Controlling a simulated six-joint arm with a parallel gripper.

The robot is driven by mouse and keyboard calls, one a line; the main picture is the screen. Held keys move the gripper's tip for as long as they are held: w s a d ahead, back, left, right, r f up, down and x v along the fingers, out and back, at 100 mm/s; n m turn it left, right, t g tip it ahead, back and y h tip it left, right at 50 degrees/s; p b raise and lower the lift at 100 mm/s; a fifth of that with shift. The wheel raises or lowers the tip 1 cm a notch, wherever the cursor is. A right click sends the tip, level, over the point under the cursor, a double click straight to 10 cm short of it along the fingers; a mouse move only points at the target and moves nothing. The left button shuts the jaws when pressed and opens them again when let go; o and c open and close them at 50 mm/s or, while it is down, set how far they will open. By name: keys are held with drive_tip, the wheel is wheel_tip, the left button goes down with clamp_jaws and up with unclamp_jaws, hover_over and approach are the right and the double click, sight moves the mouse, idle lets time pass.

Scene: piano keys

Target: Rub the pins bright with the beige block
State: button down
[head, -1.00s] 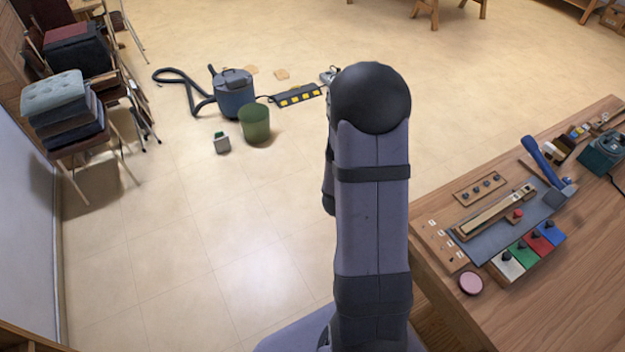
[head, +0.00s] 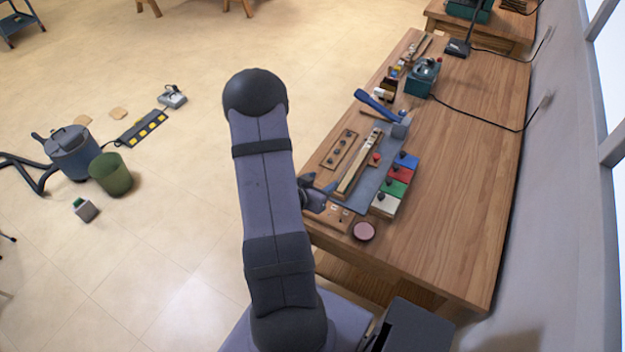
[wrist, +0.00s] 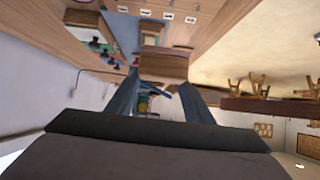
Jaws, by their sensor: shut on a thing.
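My gripper (wrist: 161,84) is shut on a tan block (wrist: 163,62), which shows between the two blue-grey fingers in the wrist view. In the head view the gripper (head: 318,204) is partly hidden by my arm, at the near left edge of the workbench (head: 450,180). The held block is not clear there. A long pale wooden piece (head: 358,163) lies in a holder on a grey mat (head: 372,188), beyond the gripper. Pins are too small to make out for sure.
White, green, red and blue blocks with dark knobs (head: 394,184) stand right of the mat. A strip with several dark knobs (head: 341,150) lies left. A pink disc (head: 364,231) is near the front edge. A blue-handled tool (head: 380,108) lies behind. The right bench side is clear.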

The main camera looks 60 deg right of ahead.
drive_tip(key=shift+f, duration=0.15)
drive_tip(key=shift+f+b, duration=1.6)
drive_tip(key=shift+f, duration=0.3)
drive_tip(key=shift+r, duration=0.1)
drive_tip(key=shift+w+a+r+p, duration=0.15)
drive_tip(key=shift+w+r+p, duration=0.05)
drive_tip(key=shift+r+p, duration=0.4)
drive_tip(key=shift+a+r+p, duration=0.15)
drive_tip(key=shift+a+p, duration=0.05)
drive_tip(key=shift+p, duration=0.35)
drive_tip(key=r+p, duration=0.2)
drive_tip(key=p, duration=0.1)
drive_tip(key=w+d+r+p, duration=0.1)
drive_tip(key=s+m+g+y+p, duration=0.1)
drive_tip(key=s+m+g+y, duration=0.2)
drive_tip(key=s+m+g, duration=0.4)
drive_tip(key=shift+s+a+r+m+g+p, duration=0.3)
drive_tip(key=shift+m+g, duration=0.2)
drive_tip(key=shift+m, duration=0.5)
